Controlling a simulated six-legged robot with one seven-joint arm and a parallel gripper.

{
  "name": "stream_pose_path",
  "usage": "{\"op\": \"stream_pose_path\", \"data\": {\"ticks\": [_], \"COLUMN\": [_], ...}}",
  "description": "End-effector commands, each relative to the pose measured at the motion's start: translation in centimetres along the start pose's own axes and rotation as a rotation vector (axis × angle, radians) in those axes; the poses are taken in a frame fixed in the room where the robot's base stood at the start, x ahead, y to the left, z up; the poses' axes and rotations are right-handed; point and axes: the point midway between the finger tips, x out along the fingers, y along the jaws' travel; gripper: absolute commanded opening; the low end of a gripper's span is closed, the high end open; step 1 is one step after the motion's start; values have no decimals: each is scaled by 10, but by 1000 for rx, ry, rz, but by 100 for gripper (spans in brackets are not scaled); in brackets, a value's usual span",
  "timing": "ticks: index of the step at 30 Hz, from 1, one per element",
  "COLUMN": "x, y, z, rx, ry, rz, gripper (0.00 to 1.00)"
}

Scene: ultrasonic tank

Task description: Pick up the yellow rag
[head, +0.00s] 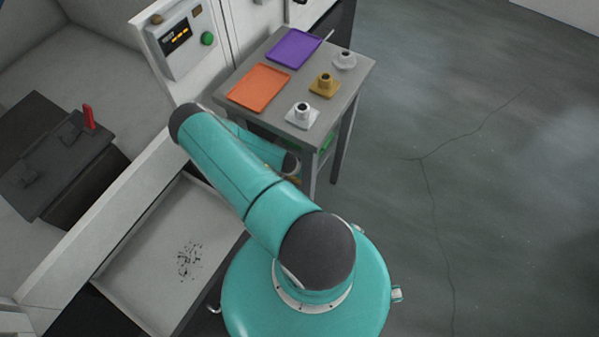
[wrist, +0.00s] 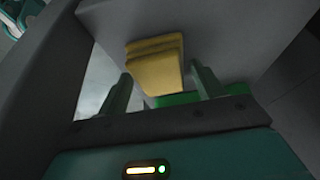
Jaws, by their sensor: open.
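The yellow rag (wrist: 155,66) shows in the wrist view as a folded, layered pad just beyond my fingertips. My gripper (wrist: 160,85) is open, one finger to the left of the rag and one to the right. I cannot tell whether either finger touches it. A green thing (wrist: 176,98) lies just below the rag in the picture. In the head view the rag is mostly hidden by my arm and the small table; a small yellowish bit shows near my arm's end.
In the head view a grey table (head: 352,78) carries an orange tray (head: 259,88), a purple tray (head: 293,48) and small items on square bases. A tank with a dark lid (head: 50,165) stands at left. Below it is a shallow white tray (head: 150,270) with dark specks. Open floor lies right.

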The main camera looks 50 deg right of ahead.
Motion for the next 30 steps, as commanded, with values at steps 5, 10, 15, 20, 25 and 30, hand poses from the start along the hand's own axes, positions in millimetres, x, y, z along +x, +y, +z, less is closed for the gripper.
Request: {"op": "stream_pose_path", "data": {"ticks": [5,10,15,20,25,30], "x": [0,0,-1,-5,-15,-26], "y": [0,0,0,-1,-1,-1], "z": [0,0,0,-2,3,31], "rx": [0,0,0,2,-2,-2], "ry": [0,0,0,1,-1,-1], "rz": [0,0,0,-1,-1,-1], "gripper": [44,33,33,33,33,33]}}
